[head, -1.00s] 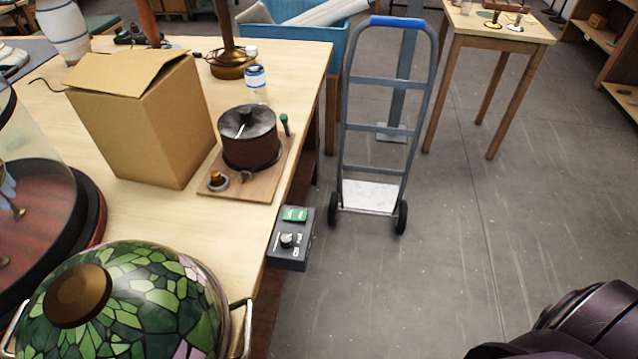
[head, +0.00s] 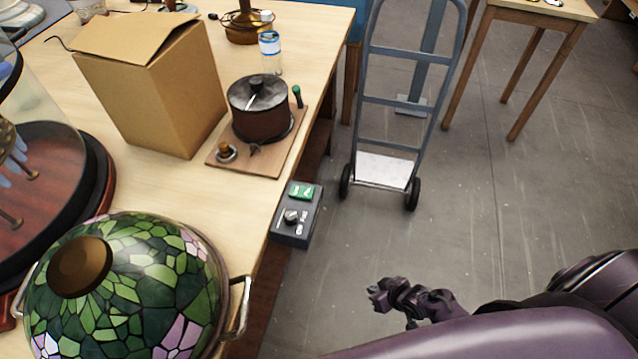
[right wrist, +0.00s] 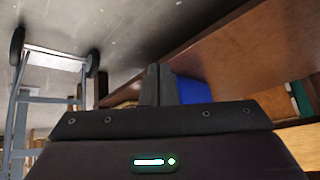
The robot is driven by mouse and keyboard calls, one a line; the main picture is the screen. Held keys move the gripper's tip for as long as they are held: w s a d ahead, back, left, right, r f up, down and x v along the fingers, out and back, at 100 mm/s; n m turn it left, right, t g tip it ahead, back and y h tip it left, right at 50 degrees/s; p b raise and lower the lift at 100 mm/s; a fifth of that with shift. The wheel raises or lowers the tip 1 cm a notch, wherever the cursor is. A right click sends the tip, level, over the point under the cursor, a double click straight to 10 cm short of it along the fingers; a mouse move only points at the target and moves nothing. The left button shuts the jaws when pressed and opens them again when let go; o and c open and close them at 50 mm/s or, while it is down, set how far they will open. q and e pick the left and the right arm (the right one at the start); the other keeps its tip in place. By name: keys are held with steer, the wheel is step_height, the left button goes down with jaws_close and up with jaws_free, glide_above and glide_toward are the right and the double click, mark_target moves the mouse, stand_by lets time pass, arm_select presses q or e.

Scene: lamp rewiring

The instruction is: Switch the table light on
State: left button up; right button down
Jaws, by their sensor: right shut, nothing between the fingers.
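A dark grey control box (head: 296,214) is fixed at the right edge of the workbench. The small lettering beside the knob is too small to read. A green leaded-glass lamp shade (head: 130,280) with a brown cap and metal handles sits on the near part of the bench. My right gripper (head: 380,294) is over the floor, right of and lower in the picture than the box, apart from it. Its fingers (right wrist: 158,85) are shut and empty. My left gripper is not in view.
The workbench (head: 190,190) holds a cardboard box (head: 150,90), a wooden board with a dark round pot (head: 262,110), a small bottle (head: 271,55) and a glass dome (head: 50,110). A hand truck (head: 385,170) stands beyond the control box. Floor between is clear.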

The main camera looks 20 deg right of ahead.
steer(key=w+d+r+n+t+y, duration=0.1)
steer(key=w+r+t+y, duration=0.1)
steer(key=w+r, duration=0.6)
steer(key=w+r+n+t+y, duration=0.1)
steer(key=w+r, duration=0.3)
steer(key=r, duration=0.7)
arm_select(q)
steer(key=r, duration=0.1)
steer(key=p, duration=0.1)
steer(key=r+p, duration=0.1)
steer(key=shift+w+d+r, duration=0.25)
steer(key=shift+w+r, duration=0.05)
arm_select(e)
steer(key=a+r+n+g+y, duration=0.1)
steer(key=a+r+n+y, duration=0.1)
steer(key=r, duration=0.9)
steer(key=a+r+n+y, duration=0.3)
steer(key=r+n, duration=0.1)
steer(key=r, duration=0.7)
steer(key=shift+w+r+n+g+y, duration=0.15)
steer(key=shift+r+n+g+y, duration=0.15)
steer(key=shift+g, duration=0.1)
